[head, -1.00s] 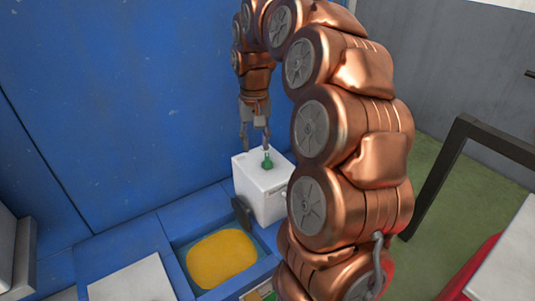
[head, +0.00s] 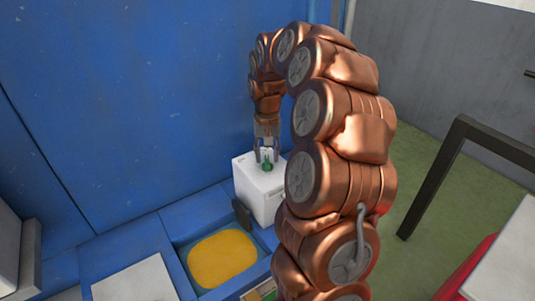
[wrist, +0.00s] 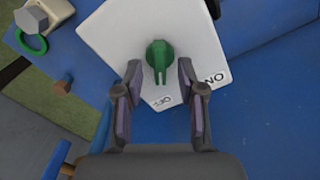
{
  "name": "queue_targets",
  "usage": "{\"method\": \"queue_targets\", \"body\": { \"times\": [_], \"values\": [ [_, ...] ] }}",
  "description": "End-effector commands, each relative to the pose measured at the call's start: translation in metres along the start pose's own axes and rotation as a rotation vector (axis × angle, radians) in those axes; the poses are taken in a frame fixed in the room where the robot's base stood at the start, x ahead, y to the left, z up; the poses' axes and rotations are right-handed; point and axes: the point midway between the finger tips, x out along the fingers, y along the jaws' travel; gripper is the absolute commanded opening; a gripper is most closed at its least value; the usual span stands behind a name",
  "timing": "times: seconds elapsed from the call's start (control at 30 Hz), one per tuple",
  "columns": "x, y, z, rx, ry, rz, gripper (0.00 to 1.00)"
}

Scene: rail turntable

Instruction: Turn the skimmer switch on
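The skimmer switch is a white box (head: 258,199) with a green knob (head: 267,166) on its top, against the blue wall. In the wrist view the green knob (wrist: 159,57) points down the picture, toward the label "OFF" (wrist: 162,101). The label "ON" (wrist: 214,79) is to its right. My gripper (head: 267,158) is just above the box, pointing down. In the wrist view my gripper (wrist: 158,70) is open, one finger on each side of the knob's pointer, with gaps on both sides.
A basin with yellow contents (head: 222,258) lies left of the box, with a dark paddle-like part (head: 241,212) at its edge. A green ring (wrist: 31,41) shows at upper left in the wrist view. A dark frame (head: 445,165) stands at right.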

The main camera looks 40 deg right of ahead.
Motion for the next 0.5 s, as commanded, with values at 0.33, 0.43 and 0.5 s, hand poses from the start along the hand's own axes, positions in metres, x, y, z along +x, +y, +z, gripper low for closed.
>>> {"method": "queue_targets", "body": {
  "times": [0.33, 0.43, 0.5],
  "values": [
    [0.0113, 0.0002, 0.0004, -0.001, 0.001, 0.000, 0.39],
    [0.0113, 0.0001, 0.0004, -0.001, 0.001, 0.000, 0.39],
    [0.0112, 0.0000, 0.0003, -0.001, 0.001, -0.001, 0.36]
  ]
}}
